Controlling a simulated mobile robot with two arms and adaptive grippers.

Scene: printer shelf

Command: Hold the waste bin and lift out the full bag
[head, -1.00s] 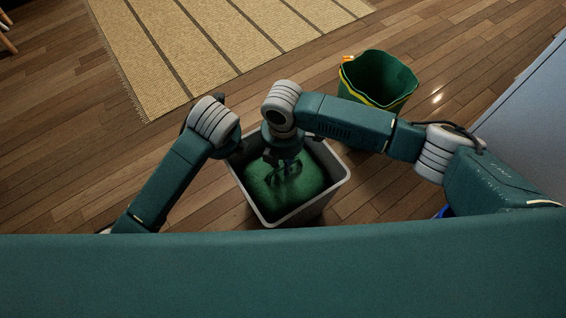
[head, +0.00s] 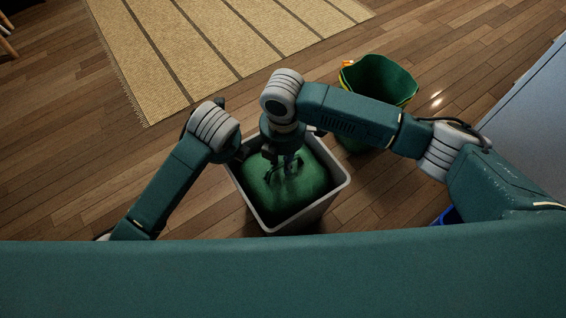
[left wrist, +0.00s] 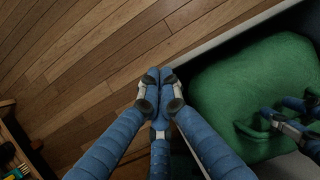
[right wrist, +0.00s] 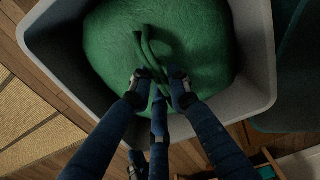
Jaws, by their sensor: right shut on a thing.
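The waste bin (head: 343,187) is a grey-white square bin on the floor in the middle of the head view. A full dark green bag (head: 308,183) bulges inside it, below or about level with the rim; its lower part is hidden. My right gripper (head: 288,166) is over the bag, shut on the upright green tie of the bag (right wrist: 150,50), which shows between its fingers in the right wrist view. My left gripper (left wrist: 160,76) is at the bin's left rim with its fingertips together on the edge. In the head view my left arm hides these fingertips.
A green tub-like container (head: 392,75) with a yellow band stands behind the bin to the right. A striped beige rug (head: 210,45) lies at the back left. A pale blue surface (head: 530,100) is at the right. Wooden floor left of the bin is clear.

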